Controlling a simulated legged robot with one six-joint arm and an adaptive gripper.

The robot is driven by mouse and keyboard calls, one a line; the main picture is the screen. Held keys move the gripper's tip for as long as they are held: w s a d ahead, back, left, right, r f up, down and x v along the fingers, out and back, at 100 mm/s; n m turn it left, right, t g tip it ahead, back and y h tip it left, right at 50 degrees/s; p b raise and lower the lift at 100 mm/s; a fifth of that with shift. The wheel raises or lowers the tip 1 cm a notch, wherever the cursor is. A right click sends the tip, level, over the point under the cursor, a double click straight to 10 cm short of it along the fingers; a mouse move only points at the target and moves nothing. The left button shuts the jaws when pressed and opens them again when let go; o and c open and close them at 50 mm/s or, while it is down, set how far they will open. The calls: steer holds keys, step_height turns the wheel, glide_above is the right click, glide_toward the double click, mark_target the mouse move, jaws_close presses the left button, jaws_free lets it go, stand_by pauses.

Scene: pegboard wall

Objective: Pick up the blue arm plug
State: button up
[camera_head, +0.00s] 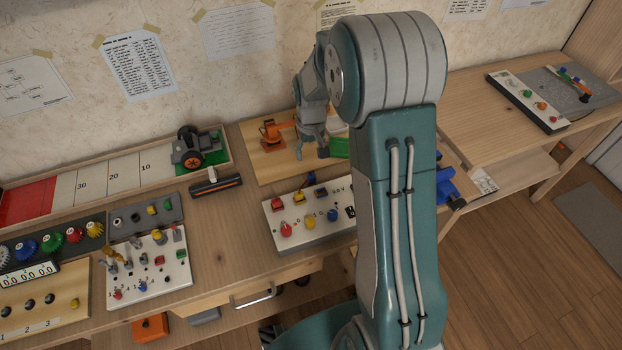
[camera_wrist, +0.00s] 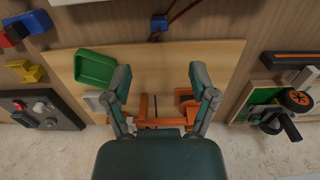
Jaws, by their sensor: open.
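A small blue plug (camera_wrist: 159,22) lies at the top centre of the wrist view, with a dark red cable beside it. It is just off the edge of the light wooden board (camera_wrist: 215,55). In the head view a small blue piece (camera_head: 311,178), likely the same plug, shows at the back of the white panel. My gripper (camera_wrist: 160,82) is open and empty, its fingers spread above the board. In the head view my gripper (camera_head: 311,151) hangs over the board, apart from the plug. An orange toy arm (camera_wrist: 150,122) is partly hidden behind my gripper.
A green tray (camera_wrist: 95,68) stands on the board close to one finger. The white panel (camera_head: 300,240) with coloured knobs is at the table front. A wheeled grey device (camera_head: 190,148) stands left. A larger blue object (camera_head: 446,186) is to the right of my arm.

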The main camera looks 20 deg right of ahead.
mark_target(311, 175)
step_height(311, 175, down, 11)
steer(key=shift+s, duration=0.1)
steer(key=c, duration=0.9)
